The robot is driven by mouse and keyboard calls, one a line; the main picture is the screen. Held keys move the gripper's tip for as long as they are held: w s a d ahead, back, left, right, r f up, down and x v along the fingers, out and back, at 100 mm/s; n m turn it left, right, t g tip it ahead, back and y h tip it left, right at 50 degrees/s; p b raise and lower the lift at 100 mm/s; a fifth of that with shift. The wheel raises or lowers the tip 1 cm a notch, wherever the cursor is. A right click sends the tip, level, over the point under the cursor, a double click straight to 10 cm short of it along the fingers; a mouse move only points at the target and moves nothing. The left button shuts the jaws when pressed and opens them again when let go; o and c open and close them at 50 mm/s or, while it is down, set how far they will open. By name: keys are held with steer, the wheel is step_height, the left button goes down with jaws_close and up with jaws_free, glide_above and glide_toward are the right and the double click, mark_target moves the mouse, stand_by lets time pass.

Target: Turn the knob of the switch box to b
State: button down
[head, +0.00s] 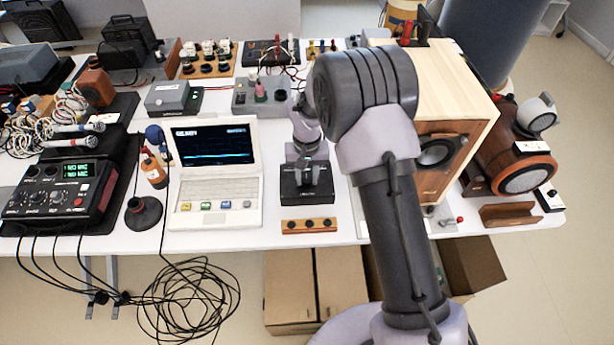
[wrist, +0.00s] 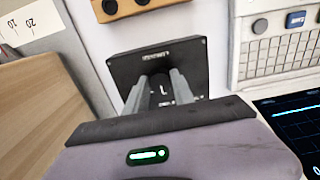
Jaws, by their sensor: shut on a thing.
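The switch box (head: 317,188) is a small black box on the white table, right of the laptop. In the wrist view its dark face (wrist: 196,58) shows, with small pale lettering on it too small to read for sure. My gripper (head: 306,158) is over the box, pointing down at it. In the wrist view the two grey fingers of my gripper (wrist: 162,88) reach down to the middle of the face and are shut on the knob.
A laptop-like instrument (head: 216,190) with a lit screen stands close on the left. A wooden strip with dark knobs (head: 309,226) lies in front of the box. A wooden speaker cabinet (head: 470,85) stands to the right. Small devices crowd the table behind.

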mark_target(307, 180)
stand_by(0.3)
steer(key=c, duration=1.1)
jaws_free()
steer(key=shift+o, duration=0.2)
steer(key=shift+r, duration=0.1)
step_height(307, 180, up, 17)
steer(key=p, duration=0.5)
steer(key=shift+p, duration=0.4)
steer(key=shift+r, duration=0.1)
